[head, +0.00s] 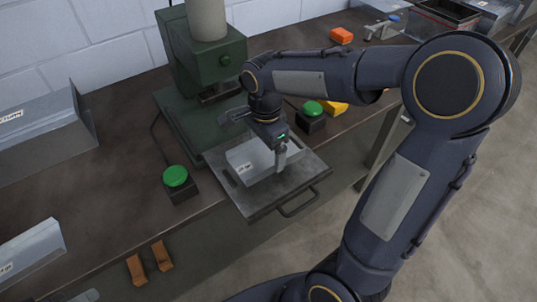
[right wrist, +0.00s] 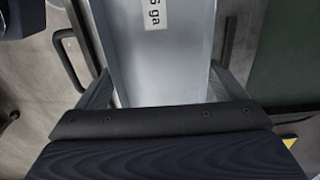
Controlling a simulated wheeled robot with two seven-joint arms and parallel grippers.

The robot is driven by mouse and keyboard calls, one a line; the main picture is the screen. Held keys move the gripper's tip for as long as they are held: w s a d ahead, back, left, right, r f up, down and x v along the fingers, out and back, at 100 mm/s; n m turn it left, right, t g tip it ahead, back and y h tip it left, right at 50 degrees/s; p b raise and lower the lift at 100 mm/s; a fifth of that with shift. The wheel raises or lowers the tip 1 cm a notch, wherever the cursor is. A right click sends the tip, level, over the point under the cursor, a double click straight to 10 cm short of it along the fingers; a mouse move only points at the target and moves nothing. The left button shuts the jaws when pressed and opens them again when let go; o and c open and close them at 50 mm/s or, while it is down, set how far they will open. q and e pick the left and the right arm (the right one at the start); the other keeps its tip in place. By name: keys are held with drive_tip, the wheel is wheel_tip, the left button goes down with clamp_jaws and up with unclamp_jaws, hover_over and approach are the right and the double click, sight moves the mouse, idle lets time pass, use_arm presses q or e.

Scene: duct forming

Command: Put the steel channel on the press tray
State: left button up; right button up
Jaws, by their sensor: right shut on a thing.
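The steel channel (head: 246,168) is a pale grey metal piece with a white label, over the press tray (head: 314,166). My right gripper (head: 278,150) reaches down on it from above and is shut on it. In the right wrist view the channel (right wrist: 163,65) lies between the two fingers, its label reading "6 ga". The tray is a dark grey plate with a bar handle, sticking out in front of the green press. I cannot tell whether the channel's underside touches the tray. My left gripper is not in view.
The green press (head: 205,60) stands behind the tray. Green buttons stand left (head: 176,177) and right (head: 312,109) of it. A yellow object (head: 336,107) is near the right button. Other grey metal pieces (head: 35,135) lie at the left. Brown clips (head: 149,262) are at the bench's front edge.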

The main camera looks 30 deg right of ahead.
sight(268, 154)
drive_tip(key=shift+w+d+f, duration=0.1)
drive_tip(key=shift+d+f, duration=0.15)
drive_tip(key=shift+w+d+f, duration=0.1)
drive_tip(key=shift+d+f, duration=0.1)
drive_tip(key=shift+f, duration=1.7)
drive_tip(key=shift+f, duration=0.15)
drive_tip(key=o, duration=0.7)
drive_tip(key=shift+o, duration=0.2)
